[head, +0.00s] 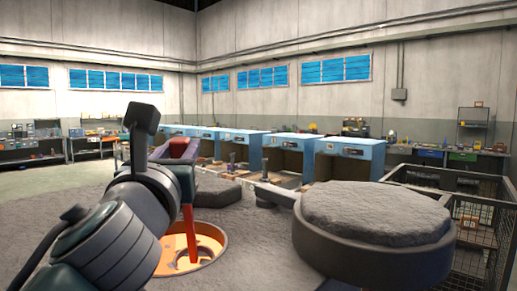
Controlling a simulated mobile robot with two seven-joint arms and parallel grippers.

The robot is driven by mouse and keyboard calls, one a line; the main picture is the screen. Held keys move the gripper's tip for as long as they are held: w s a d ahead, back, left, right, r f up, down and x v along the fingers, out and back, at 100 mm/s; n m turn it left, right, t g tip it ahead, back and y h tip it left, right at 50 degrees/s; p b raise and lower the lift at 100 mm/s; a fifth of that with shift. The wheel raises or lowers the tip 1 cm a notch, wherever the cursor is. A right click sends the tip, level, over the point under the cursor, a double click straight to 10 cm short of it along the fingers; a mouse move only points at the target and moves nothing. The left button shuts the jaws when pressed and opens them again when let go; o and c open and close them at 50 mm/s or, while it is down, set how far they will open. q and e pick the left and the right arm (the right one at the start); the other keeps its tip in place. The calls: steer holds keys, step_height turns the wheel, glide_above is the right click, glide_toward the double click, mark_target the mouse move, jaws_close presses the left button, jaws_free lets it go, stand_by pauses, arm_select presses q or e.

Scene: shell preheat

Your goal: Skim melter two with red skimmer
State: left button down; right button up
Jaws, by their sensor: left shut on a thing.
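My left gripper (178,162) is in the centre-left of the head view, partly hidden by my own arm. It is shut on the red skimmer (188,218), whose red shaft runs down steeply from the gripper. The shaft's lower end reaches into a round opening with a bright orange glow, a melter (211,243), set in the grey rough surface. No number is readable on the melter. My right gripper is not in view.
A thick round grey piece with a rough top (375,214) stands close at the right, with a bar on its left side. A wire cage (490,240) stands beyond it at the right edge. Several blue-topped cabinets (350,149) line the back. Benches (100,146) stand along the walls.

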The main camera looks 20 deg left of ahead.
arm_select(q)
steer(key=w+a, duration=0.2)
steer(key=a, duration=0.4)
steer(key=shift+w+p, duration=0.25)
steer(key=shift+p, duration=0.05)
stand_by(0.3)
steer(key=s, duration=0.1)
steer(key=s+a+p, duration=0.1)
steer(key=s, duration=0.2)
steer(key=shift+s+a+p, duration=0.15)
steer(key=shift+a+p, duration=0.15)
steer(key=shift+a, duration=0.1)
